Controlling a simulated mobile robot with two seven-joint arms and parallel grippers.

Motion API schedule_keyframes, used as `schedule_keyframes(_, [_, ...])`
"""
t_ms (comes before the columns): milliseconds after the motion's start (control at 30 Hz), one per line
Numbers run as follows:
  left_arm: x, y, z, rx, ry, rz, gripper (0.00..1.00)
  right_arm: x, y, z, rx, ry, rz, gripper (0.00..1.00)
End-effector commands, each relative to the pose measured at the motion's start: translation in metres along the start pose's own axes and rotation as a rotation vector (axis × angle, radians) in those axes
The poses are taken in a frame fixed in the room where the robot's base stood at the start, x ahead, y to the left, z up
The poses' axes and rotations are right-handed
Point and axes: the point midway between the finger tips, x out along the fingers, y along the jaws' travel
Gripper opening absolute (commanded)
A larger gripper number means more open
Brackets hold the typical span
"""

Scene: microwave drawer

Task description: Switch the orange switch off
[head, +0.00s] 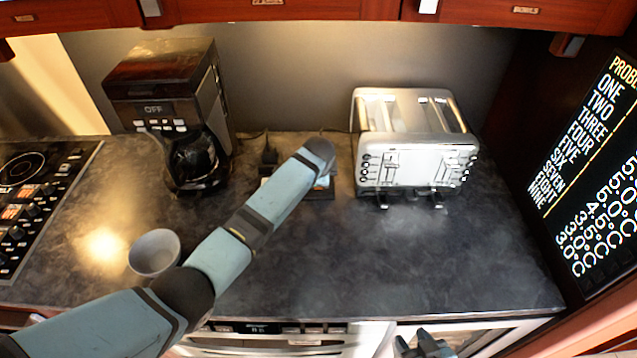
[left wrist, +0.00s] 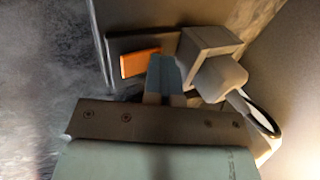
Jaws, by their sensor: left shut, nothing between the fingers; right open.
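The orange switch (left wrist: 140,62) is a small rocker on a dark panel (left wrist: 122,42) in the left wrist view. My left gripper (left wrist: 165,62) is shut and empty, its fingertips just to the right of the switch in the picture. I cannot tell whether they touch it, nor which way the rocker is set. In the head view my left arm reaches over the dark unit (head: 322,193) by the back wall and hides the switch and the left fingers. My right gripper (head: 424,343) is open and empty at the bottom, in front of the counter.
A grey plug (left wrist: 220,76) with a cable sits right beside the left fingertips. A coffee maker (head: 160,85) stands left of the arm's end and a toaster (head: 415,150) right. A bowl (head: 154,252) is near my left forearm. The counter's front right (head: 450,260) is clear.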

Motion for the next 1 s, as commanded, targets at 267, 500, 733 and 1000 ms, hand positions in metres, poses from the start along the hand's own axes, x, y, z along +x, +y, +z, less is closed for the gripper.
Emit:
schedule_keyframes(267, [0.007, 0.009, 0.002, 0.001, -0.005, 0.018, 0.00, 0.001, 0.000, 0.000, 0.000, 0.001, 0.000, 0.43])
schedule_keyframes(500, [0.009, 0.010, 0.002, 0.001, -0.006, 0.018, 0.00, 0.001, 0.000, 0.002, 0.000, 0.001, 0.000, 0.43])
schedule_keyframes(733, [0.005, 0.008, 0.002, 0.001, -0.005, 0.018, 0.00, -0.002, 0.000, -0.003, 0.000, 0.001, 0.000, 0.43])
schedule_keyframes(1000, [-0.022, -0.007, 0.001, 0.001, -0.004, 0.013, 0.00, -0.017, 0.000, -0.026, 0.000, 0.000, 0.000, 0.43])
